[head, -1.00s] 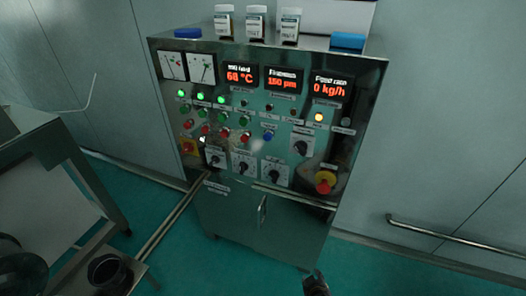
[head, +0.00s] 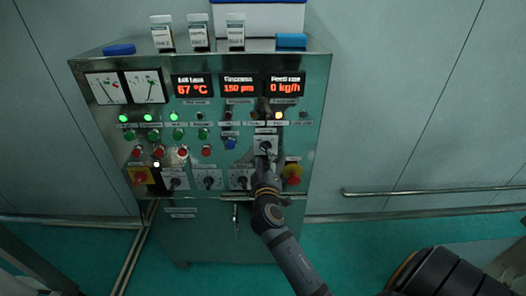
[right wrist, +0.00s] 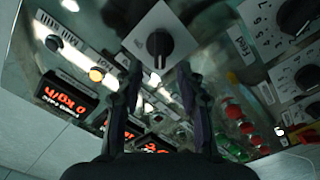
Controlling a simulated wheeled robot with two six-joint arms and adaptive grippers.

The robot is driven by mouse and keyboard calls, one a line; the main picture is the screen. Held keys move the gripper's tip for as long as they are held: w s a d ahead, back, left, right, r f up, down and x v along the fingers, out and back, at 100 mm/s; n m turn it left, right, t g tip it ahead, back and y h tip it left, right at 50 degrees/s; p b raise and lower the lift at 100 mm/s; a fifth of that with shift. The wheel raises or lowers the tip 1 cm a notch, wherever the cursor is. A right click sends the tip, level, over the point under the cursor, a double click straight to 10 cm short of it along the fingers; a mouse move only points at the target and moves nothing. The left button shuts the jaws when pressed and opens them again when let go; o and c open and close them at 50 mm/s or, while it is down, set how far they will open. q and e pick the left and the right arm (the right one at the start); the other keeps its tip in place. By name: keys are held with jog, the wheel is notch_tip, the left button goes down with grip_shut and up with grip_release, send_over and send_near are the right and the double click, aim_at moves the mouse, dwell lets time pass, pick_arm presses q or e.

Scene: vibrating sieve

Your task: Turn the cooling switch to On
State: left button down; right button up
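A black rotary switch (head: 265,144) on a light square plate sits on the right part of the control panel. Its label is too small to read, so I cannot confirm that it is the cooling switch. My right gripper (head: 265,168) is just below and in front of it, partly covering it. In the right wrist view, the black knob (right wrist: 160,43) carries a white pointer line aimed down in the picture. The fingers of my right gripper (right wrist: 157,72) are apart, with the knob ahead between their tips. I cannot tell whether they touch it. My left gripper is not in view.
A red emergency knob (head: 293,174) is close to the right of my gripper. Several dials (head: 208,179) line the panel's lower part, with lit buttons and red displays (head: 240,86) above. Bottles (head: 199,33) stand on the cabinet top. A wall rail (head: 430,190) runs at right.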

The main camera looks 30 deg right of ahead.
aim_at(265, 150)
jog(key=x, duration=0.5)
jog(key=shift+f, duration=0.1)
jog(key=shift+s, duration=0.1)
grip_shut()
